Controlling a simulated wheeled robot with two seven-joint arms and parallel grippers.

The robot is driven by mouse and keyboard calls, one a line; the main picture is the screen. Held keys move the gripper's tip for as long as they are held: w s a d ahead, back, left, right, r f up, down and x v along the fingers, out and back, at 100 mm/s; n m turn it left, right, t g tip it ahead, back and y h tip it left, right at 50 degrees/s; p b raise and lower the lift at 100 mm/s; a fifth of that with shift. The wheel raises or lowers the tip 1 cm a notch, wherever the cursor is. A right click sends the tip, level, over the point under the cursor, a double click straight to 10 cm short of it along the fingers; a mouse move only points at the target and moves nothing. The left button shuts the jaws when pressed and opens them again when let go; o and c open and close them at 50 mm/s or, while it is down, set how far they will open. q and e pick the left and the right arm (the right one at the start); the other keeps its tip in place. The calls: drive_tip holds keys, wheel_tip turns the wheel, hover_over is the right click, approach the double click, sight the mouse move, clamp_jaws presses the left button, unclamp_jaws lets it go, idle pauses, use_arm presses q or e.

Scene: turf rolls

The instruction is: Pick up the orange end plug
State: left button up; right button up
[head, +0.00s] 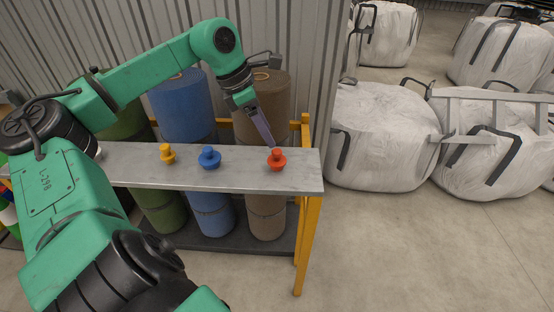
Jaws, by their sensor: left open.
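I cannot tell whether the tips touch the plug. My right gripper is out of view.
Green, blue (183,108) and brown (268,103) turf rolls stand behind and below the shelf. A yellow frame leg (308,243) supports its right end. White bulk bags (382,132) sit on the floor to the right. The shelf around the orange plug is clear.

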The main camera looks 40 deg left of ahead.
sight(278, 150)
use_arm(q)
drive_tip(key=p+x, duration=0.1)
drive_tip(key=x, duration=0.2)
drive_tip(key=shift+w+a+f, duration=0.1)
drive_tip(key=shift+w+f, duration=0.05)
drive_tip(key=p+x, duration=0.2)
drive_tip(key=p, duration=0.1)
drive_tip(key=shift+w+f+p, duration=0.2)
drive_tip(key=shift+w+p, duration=0.05)
drive_tip(key=shift+p, duration=0.1)
drive_tip(key=shift+f, duration=0.4)
clamp_jaws()
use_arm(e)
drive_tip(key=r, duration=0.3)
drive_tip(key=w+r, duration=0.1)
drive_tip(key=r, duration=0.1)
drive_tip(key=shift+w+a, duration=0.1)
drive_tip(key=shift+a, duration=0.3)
